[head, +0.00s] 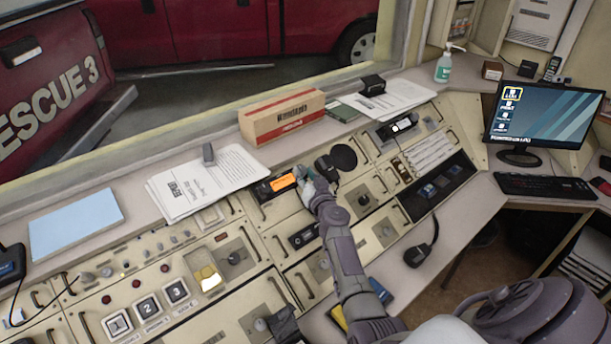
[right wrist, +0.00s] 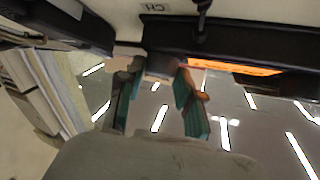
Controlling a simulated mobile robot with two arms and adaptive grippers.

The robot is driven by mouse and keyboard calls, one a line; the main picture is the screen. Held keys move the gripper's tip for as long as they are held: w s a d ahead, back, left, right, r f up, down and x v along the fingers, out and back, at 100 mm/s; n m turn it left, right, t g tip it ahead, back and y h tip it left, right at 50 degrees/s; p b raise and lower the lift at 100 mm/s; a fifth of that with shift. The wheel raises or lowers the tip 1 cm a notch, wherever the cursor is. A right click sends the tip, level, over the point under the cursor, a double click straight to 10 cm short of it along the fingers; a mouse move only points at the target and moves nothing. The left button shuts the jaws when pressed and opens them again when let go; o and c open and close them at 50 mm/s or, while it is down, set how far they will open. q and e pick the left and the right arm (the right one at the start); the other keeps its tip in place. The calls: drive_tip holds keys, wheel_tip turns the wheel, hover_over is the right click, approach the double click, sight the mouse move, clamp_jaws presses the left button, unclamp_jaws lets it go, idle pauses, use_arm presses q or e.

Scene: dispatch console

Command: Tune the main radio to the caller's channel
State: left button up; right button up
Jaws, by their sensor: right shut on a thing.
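The main radio (head: 261,191) is a dark unit with a lit orange display (head: 283,183), set in the sloped console below the window. The display also shows in the right wrist view (right wrist: 245,67), its digits unreadable. My right gripper (head: 303,175) is at the radio's right end. In the right wrist view its teal-padded fingers (right wrist: 157,85) are shut on a small knob (right wrist: 160,67) beside the display. A "CH" label (right wrist: 155,7) shows on the pale panel there. The gripper hides the knob in the head view. My left gripper is not in view.
A cardboard box (head: 284,116) and loose papers (head: 207,182) lie on the ledge behind the radio. A round black speaker (head: 343,157) is close to the right of my gripper. A monitor (head: 541,115) and keyboard (head: 545,186) stand at the right.

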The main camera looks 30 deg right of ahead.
drive_tip(key=shift+a+r+m+g+h+p, duration=0.2)
drive_tip(key=shift+m+g+h+p, duration=0.25)
drive_tip(key=shift+m+h, duration=0.45)
drive_tip(key=shift+a+r+m+g+h+p, duration=0.1)
drive_tip(key=shift+m+g+h+p, duration=0.5)
drive_tip(key=shift+m+p, duration=0.35)
drive_tip(key=shift+w+m+g+h+p, duration=0.1)
drive_tip(key=shift+m+g+h+p, duration=0.25)
drive_tip(key=shift+m+h+p, duration=0.4)
drive_tip(key=shift+a+m+g+h+p, duration=0.1)
drive_tip(key=shift+m+g+h+p, duration=0.35)
drive_tip(key=shift+m, duration=0.45)
drive_tip(key=shift+f, duration=0.2)
